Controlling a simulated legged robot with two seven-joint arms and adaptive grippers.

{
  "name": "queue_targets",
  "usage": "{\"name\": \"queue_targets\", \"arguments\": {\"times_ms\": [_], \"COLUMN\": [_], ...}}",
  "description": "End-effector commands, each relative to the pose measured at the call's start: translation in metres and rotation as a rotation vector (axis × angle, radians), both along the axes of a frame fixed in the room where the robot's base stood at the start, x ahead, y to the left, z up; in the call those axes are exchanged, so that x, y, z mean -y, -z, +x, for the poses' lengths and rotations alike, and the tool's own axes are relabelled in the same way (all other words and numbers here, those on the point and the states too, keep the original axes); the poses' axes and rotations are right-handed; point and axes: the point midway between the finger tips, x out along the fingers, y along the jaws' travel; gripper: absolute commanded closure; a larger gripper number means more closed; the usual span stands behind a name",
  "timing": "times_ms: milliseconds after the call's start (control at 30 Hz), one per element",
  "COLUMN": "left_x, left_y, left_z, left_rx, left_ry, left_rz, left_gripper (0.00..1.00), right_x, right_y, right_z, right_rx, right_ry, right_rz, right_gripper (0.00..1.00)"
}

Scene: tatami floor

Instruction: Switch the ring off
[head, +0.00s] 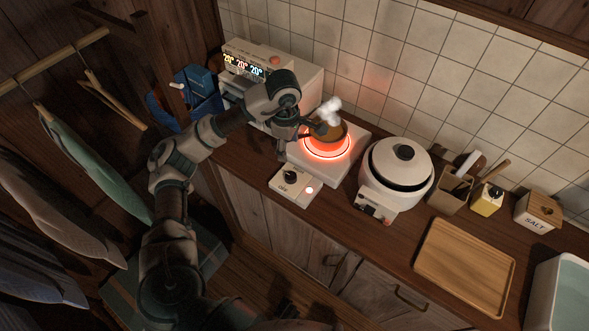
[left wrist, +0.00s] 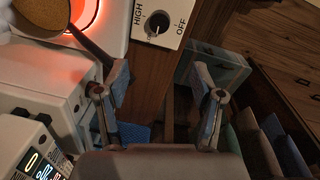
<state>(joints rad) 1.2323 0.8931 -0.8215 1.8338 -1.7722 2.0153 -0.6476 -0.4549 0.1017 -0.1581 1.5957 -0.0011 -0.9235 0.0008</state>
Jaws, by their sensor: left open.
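The ring (head: 322,156) glows bright orange-red on a white cooker, with a small steaming pan (head: 328,132) on it. Its control box (head: 293,187) sits at the cooker's front with a dark knob (head: 291,176) and a lit white lamp. In the left wrist view the knob (left wrist: 157,23) lies between the printed HIGH on the left and OFF on the right; its exact setting is hard to tell. My left gripper (head: 300,130) is above the counter, left of the pan. Its fingers (left wrist: 162,82) are apart and empty, clear of the knob. My right gripper is not seen.
A white appliance with lit digits (head: 243,65) stands left of the cooker. A white rice cooker (head: 390,190) stands right, then a wooden tray (head: 463,268). The pan handle reaches toward my left gripper. Clothes hang at left.

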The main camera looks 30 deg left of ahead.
Motion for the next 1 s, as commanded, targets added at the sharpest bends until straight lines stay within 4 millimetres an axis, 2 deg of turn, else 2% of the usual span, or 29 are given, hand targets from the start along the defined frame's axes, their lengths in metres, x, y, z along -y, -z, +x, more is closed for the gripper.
{"name": "queue_targets", "arguments": {"times_ms": [33, 200, 600, 800, 1000], "left_x": [0.000, 0.000, 0.001, 0.000, -0.001], "left_y": [0.014, 0.056, 0.139, 0.158, 0.161], "left_z": [0.001, 0.006, 0.011, 0.013, 0.013], "left_rx": [-0.008, -0.014, -0.008, -0.005, -0.004], "left_ry": [0.000, 0.000, 0.002, 0.000, 0.001], "left_rz": [-0.002, -0.004, -0.004, -0.005, -0.005], "left_gripper": [0.33, 0.33, 0.33, 0.33, 0.33], "right_x": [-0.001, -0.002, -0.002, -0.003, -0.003], "right_y": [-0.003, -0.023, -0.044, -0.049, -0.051], "right_z": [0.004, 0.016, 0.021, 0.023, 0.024], "right_rx": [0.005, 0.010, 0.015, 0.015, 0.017], "right_ry": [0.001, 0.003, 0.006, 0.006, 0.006], "right_rz": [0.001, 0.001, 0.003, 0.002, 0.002], "right_gripper": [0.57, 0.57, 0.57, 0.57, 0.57]}}
